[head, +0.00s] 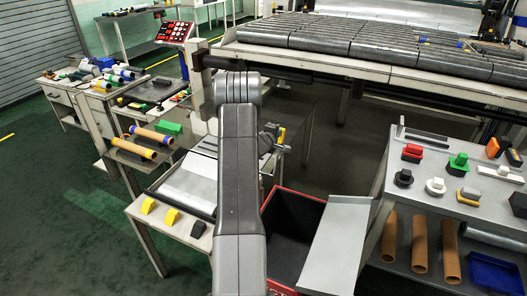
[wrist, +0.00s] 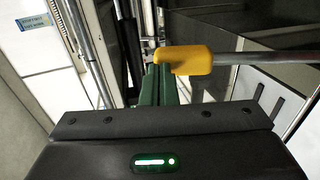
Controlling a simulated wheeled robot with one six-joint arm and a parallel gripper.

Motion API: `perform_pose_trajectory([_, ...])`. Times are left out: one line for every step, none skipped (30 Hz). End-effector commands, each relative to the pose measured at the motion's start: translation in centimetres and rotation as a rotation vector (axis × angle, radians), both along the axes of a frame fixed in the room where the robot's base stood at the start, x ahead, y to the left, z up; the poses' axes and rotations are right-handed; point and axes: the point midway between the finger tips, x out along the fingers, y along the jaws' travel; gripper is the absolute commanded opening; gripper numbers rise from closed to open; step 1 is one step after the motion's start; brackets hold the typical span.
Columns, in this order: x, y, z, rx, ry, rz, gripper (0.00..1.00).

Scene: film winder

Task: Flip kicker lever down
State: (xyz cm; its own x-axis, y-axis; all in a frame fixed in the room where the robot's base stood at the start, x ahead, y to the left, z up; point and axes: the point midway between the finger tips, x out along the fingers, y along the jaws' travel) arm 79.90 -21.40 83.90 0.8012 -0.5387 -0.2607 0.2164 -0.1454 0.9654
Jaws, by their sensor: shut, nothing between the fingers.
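A lever with a yellow grip (wrist: 185,60) on a metal rod shows in the wrist view, running from the centre out to the right; I take it to be the kicker lever. My gripper's green fingers (wrist: 161,86) are shut and empty, with their tips at the left end of the yellow grip. Whether they touch it I cannot tell. The lever's pivot is not clear in either view.
A red-rimmed dark bin (head: 291,235) stands below and right of my arm. A side table with yellow blocks (head: 147,205) is on the left. A shelf table with switches and knobs (head: 460,180) is on the right. The large roller bed (head: 400,50) spans the back.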

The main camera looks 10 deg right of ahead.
Motion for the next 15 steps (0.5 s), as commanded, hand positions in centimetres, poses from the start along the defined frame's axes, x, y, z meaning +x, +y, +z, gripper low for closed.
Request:
perform_pose_trajectory([0.2,-0.2,0.3,0.000,0.001,-0.001,0.00])
perform_pose_trajectory([0.3,-0.2,0.2,0.000,0.002,-0.001,0.00])
perform_pose_trajectory([0.4,-0.3,0.1,0.000,0.001,-0.001,0.00])
perform_pose_trajectory([0.5,-0.4,0.1,0.000,0.000,-0.001,0.00])
perform_pose_trajectory([0.6,-0.5,0.1,-0.001,-0.001,-0.001,0.00])
perform_pose_trajectory([0.7,-0.5,0.1,-0.001,-0.001,-0.001,0.00])
perform_pose_trajectory([0.8,-0.6,0.1,-0.001,-0.001,-0.001,0.00])
perform_pose_trajectory([0.9,-0.6,0.0,-0.001,-0.002,-0.001,0.00])
perform_pose_trajectory([0.9,-0.7,0.0,-0.001,-0.002,-0.001,0.00])
perform_pose_trajectory([1.0,-0.7,0.0,-0.002,-0.002,-0.001,0.00])
perform_pose_trajectory([1.0,-0.8,0.0,-0.002,-0.002,-0.001,0.00])
perform_pose_trajectory([1.1,-0.8,0.0,-0.002,-0.003,-0.001,0.00])
perform_pose_trajectory([1.1,-0.8,0.0,-0.003,-0.004,-0.001,0.00])
perform_pose_trajectory([1.2,-0.9,0.0,-0.004,-0.005,-0.001,0.00])
perform_pose_trajectory([1.2,-0.9,0.0,-0.003,-0.006,0.000,0.00])
